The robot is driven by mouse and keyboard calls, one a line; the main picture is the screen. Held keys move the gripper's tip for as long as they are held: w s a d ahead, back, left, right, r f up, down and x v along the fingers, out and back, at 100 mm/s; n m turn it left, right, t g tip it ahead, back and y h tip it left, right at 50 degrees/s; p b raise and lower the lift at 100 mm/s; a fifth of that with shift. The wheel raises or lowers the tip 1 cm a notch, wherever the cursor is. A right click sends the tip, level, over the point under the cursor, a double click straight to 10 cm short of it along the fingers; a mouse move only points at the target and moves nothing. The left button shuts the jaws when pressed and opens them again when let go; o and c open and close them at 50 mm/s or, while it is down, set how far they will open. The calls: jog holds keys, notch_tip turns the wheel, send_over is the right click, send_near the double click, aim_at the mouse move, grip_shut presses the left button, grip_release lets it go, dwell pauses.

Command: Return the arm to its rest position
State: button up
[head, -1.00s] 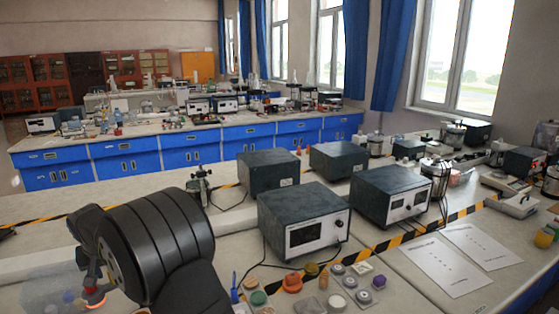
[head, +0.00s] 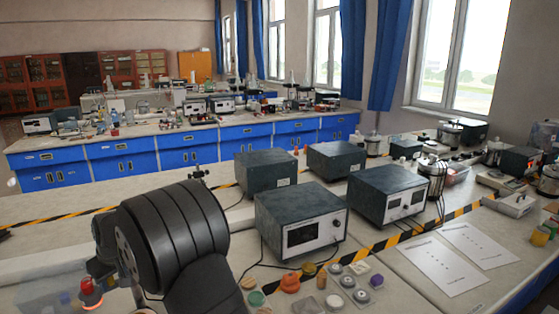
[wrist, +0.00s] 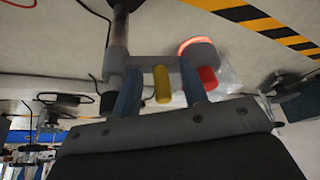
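My arm fills the lower left of the head view as a large dark ribbed joint with links beside it. My gripper (wrist: 161,70) shows in the wrist view, with two bluish fingers standing apart. A small yellow cylinder (wrist: 161,86) appears between the fingers in the picture, with a gap on each side, so it does not look held. A red piece (wrist: 207,78) shows just right of the right finger. In the head view my fingers cannot be made out; the arm hides that area.
A clear bin (head: 45,292) with small items stands at the lower left, beside my arm. Dark instrument boxes (head: 300,222) stand right of the arm. Small coloured pieces (head: 290,283) lie in front of them. Paper sheets (head: 435,265) lie on the right bench. Striped tape (head: 415,232) crosses it.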

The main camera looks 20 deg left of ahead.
jog(key=shift+w+d+n+g+h, duration=0.1)
jog(key=shift+w+d+n+g, duration=0.15)
jog(key=shift+d+n+g, duration=0.85)
jog(key=shift+w+d+n+g+h, duration=0.1)
jog(key=shift+w+d+n, duration=0.2)
jog(key=shift+n, duration=1.6)
jog(key=shift+w+d+n+g+h, duration=0.1)
jog(key=shift+w+d+n+g, duration=0.35)
jog(key=shift+n, duration=1.05)
jog(key=shift+s+d, duration=0.2)
